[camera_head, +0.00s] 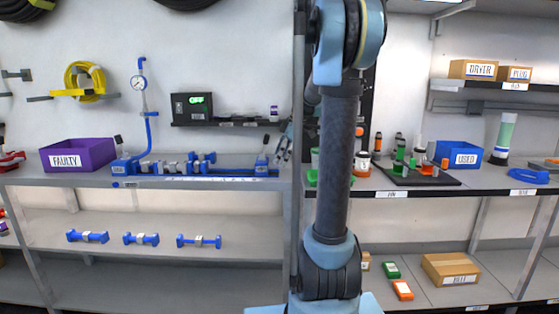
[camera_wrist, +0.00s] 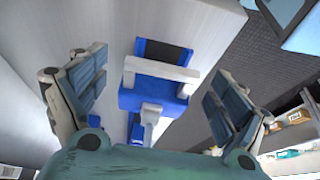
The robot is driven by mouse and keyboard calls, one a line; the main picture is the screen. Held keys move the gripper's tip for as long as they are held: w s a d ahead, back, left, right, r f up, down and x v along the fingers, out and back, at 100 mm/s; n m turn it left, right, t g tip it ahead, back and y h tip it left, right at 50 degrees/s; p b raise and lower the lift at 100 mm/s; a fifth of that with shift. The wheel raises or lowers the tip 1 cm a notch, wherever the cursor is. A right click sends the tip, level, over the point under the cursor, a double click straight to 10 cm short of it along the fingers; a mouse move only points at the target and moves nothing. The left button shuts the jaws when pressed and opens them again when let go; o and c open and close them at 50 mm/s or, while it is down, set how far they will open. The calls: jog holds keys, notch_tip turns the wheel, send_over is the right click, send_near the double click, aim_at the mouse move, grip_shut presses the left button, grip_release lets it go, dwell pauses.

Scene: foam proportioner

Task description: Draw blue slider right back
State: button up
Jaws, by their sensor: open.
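The blue slider (camera_head: 262,160), with a black upright part, stands at the right end of the blue test rig (camera_head: 230,172) on the left workbench. In the wrist view, a blue block (camera_wrist: 130,102) with a dark top and a pale grey crossbar lies between my fingers; it appears to be the slider. My gripper (camera_head: 281,147) is just right of the slider in the head view, partly hidden behind my arm. In the wrist view my gripper (camera_wrist: 157,82) is open, with one finger on each side of the block and visible gaps.
A purple FAULTY bin (camera_head: 78,154) and a gauge (camera_head: 138,83) on a blue pipe are at the rig's left. A black box reading OFF (camera_head: 192,107) sits on a shelf above. A shelf post (camera_head: 297,225) stands close right of the slider.

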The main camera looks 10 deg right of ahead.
jog(key=v, duration=1.1)
jog(key=shift+r, duration=0.4)
jog(key=shift+d, duration=0.1)
